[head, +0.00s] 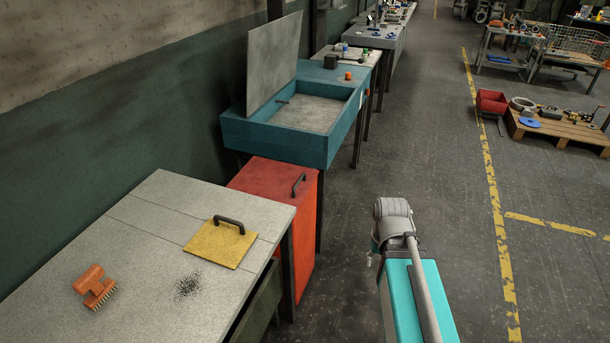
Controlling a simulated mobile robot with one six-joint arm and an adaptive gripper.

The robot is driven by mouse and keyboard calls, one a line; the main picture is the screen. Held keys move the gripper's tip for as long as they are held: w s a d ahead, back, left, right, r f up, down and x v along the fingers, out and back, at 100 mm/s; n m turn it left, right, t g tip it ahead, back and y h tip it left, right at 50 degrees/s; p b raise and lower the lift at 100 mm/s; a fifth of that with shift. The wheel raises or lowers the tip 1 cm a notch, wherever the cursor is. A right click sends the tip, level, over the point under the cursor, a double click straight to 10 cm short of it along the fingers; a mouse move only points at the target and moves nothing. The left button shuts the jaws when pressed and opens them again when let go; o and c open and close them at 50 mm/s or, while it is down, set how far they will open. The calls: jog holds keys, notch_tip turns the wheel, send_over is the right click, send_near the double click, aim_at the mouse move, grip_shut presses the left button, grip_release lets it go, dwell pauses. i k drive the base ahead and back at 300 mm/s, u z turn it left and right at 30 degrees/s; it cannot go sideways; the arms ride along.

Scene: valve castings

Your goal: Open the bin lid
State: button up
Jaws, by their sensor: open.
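A red bin (260,185) stands on the floor between the grey table and the teal bench. Its top is flat and closed, with a dark handle (298,185) near the right edge. A yellow square plate (220,246) with a dark handle lies flat on the grey table. My arm shows at the lower right, apart from the bin and over the aisle side. I cannot make out my gripper in this view.
The grey table (140,225) holds an orange brush (94,287) and a patch of dark specks (187,287). The teal bench (262,133) behind the bin has a raised grey panel (275,65). The floor (440,190) right of the bin is clear. A pallet (555,130) with parts stands farther right.

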aim_at(287, 184)
jog(key=i, duration=0.85)
jog(key=u, duration=0.05)
